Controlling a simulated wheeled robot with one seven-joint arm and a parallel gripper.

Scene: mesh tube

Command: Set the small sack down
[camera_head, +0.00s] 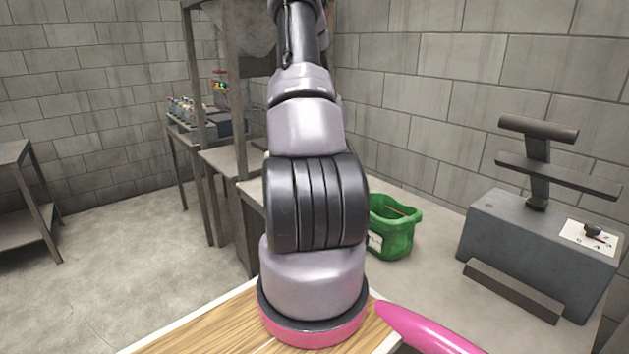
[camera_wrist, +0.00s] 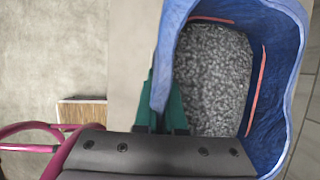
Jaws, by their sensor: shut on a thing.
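A blue open-topped thing (camera_wrist: 290,60), which I take to be the small sack, fills the right of the wrist view. Its wall looks thick, with reddish lines along the inside. Grey speckled contents (camera_wrist: 213,80) lie in it. My gripper (camera_wrist: 161,104) has dark green fingers, shut on the sack's near-left wall, one finger on each side of it. The sack's underside is hidden, so I cannot tell whether it touches a surface. In the head view my arm hides the gripper and the sack does not show.
A green bin (camera_head: 395,228) with a label stands on a pale worktop (camera_head: 427,270) right of my arm. A grey machine (camera_head: 540,247) with bars occupies the right. Bare floor (camera_head: 130,250) shows at left, beside a metal table (camera_head: 25,205).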

